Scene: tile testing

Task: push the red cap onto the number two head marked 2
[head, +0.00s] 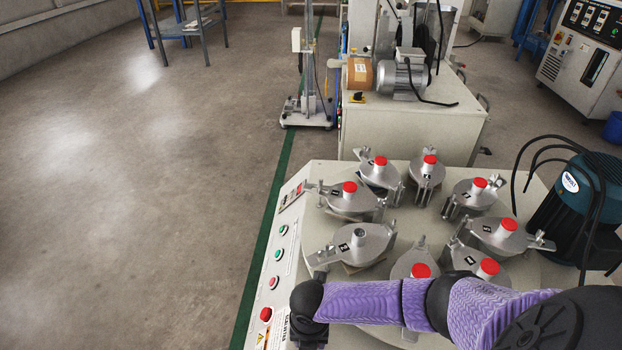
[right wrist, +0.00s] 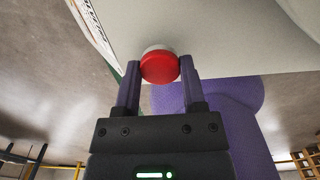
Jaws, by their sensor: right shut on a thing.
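My right gripper (right wrist: 160,78) is shut on the red cap (right wrist: 160,68), which sits between its fingertips in the right wrist view. A pale rim shows behind the red face. In the head view my purple right arm reaches left across the bottom; its fingers and the held cap are not visible there. The one head with a bare grey knob (head: 359,237) stands at the left of the ring on the machine top, with a black label (head: 343,247) whose mark is too small to read for certain. My left gripper is not in view.
Several other heads with red caps, such as the one at the back (head: 380,161), ring the pale machine top (head: 322,222). A control panel with a red button (head: 266,314) runs along the left edge. A dark teal motor (head: 575,205) with black cables stands at right.

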